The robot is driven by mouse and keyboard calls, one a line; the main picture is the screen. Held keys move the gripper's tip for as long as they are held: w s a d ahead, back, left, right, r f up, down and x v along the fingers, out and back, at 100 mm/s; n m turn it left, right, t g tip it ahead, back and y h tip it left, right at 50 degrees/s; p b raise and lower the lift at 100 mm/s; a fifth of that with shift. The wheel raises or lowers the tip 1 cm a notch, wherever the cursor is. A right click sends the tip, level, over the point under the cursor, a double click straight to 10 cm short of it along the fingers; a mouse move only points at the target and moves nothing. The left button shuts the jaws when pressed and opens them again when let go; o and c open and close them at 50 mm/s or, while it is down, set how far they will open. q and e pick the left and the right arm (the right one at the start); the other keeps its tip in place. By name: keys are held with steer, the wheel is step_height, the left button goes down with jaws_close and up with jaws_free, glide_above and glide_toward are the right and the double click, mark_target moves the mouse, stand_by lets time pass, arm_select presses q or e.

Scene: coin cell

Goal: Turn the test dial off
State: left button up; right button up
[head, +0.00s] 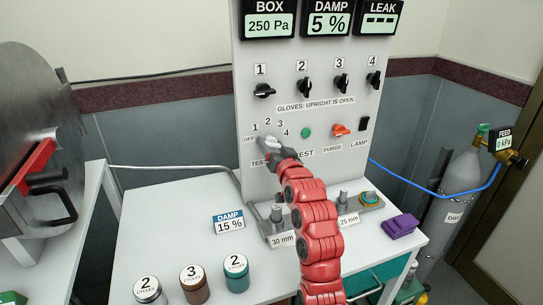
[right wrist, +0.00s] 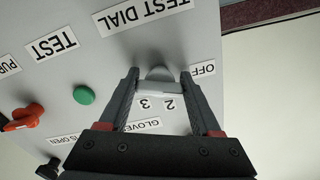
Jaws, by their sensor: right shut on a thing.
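The test dial (right wrist: 158,74) is a pale grey knob on the upright panel, above its TEST DIAL label in the head view. The right wrist view shows it upside down, with the OFF mark (right wrist: 203,69) and the marks 2 and 3 around it. My right gripper (right wrist: 158,84) is shut on the dial, one finger on each side. In the head view my right gripper (head: 269,150) covers most of the dial, so which mark it points to cannot be told. My left gripper is not in view.
A green TEST button (head: 306,132), an orange purge knob (head: 339,130) and a black lamp switch (head: 364,123) sit right of the dial. Several black glove knobs are above. Labelled jars, including a brown one (head: 194,284), and a purple block (head: 399,226) stand on the bench.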

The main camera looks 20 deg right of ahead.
steer(key=shift+f+n+b, duration=0.3)
steer(key=shift+n+b, duration=0.4)
steer(key=shift+n, duration=0.2)
steer(key=shift+r+n+b, duration=0.1)
steer(key=shift+n+b, duration=0.2)
steer(key=o, duration=1.4)
steer(key=shift+r, duration=0.1)
